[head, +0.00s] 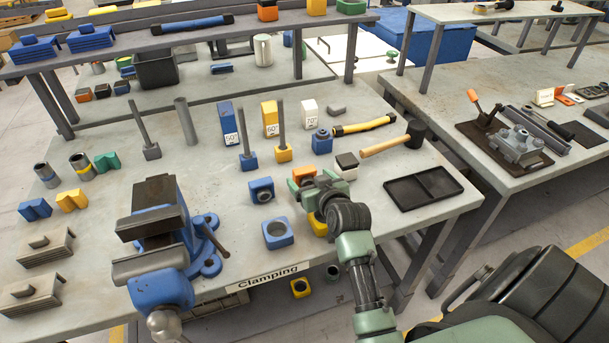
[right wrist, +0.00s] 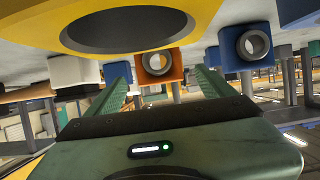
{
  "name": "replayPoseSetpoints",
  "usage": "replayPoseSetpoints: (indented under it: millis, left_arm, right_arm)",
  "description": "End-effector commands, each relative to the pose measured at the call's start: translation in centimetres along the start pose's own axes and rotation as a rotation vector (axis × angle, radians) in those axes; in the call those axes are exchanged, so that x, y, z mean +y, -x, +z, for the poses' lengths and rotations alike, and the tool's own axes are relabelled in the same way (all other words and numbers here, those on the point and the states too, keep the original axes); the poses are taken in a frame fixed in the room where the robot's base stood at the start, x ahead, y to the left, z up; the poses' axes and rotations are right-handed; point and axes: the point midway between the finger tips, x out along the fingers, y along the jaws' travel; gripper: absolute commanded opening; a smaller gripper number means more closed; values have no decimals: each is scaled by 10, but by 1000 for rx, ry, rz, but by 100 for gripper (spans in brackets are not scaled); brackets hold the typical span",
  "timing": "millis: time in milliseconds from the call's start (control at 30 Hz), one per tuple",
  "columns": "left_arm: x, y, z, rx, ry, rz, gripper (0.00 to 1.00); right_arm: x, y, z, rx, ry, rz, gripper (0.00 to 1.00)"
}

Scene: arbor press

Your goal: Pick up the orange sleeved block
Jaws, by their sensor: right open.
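The orange sleeved block (head: 302,174) stands on the Clamping table, partly hidden behind my right gripper (head: 315,184). In the right wrist view the orange block (right wrist: 158,68) shows a round light metal sleeve in its face. It lies in the gap between the two green fingers of my right gripper (right wrist: 163,76), with room on both sides. The fingers are apart and hold nothing. I cannot tell whether the fingertips reach alongside the block. My left gripper is not in view.
A yellow holed block (head: 318,225) is close under my right wrist. A blue sleeved block (head: 262,190) and a blue holed block (head: 278,233) stand left. The vise (head: 160,240) stands front left.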

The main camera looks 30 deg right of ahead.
Motion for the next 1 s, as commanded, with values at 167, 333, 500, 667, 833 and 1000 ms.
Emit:
replayPoseSetpoints:
  millis: [167, 333, 500, 667, 833, 1000]
  left_arm:
    - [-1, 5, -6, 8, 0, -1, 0]
    - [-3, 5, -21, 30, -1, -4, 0]
    - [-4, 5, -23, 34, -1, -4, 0]
    - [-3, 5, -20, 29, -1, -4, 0]
    - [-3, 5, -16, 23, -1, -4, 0]
    - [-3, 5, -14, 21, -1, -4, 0]
  right_arm:
    - [0, -23, -1, 1, -1, 0, 84]
    - [0, -28, 0, 0, 0, 0, 84]
    - [0, -27, 0, 0, 0, 0, 70]
    - [0, -27, 0, 0, 0, 0, 25]
    - [0, -27, -2, 4, 0, 1, 0]
    - [0, -27, -2, 4, 0, 1, 0]
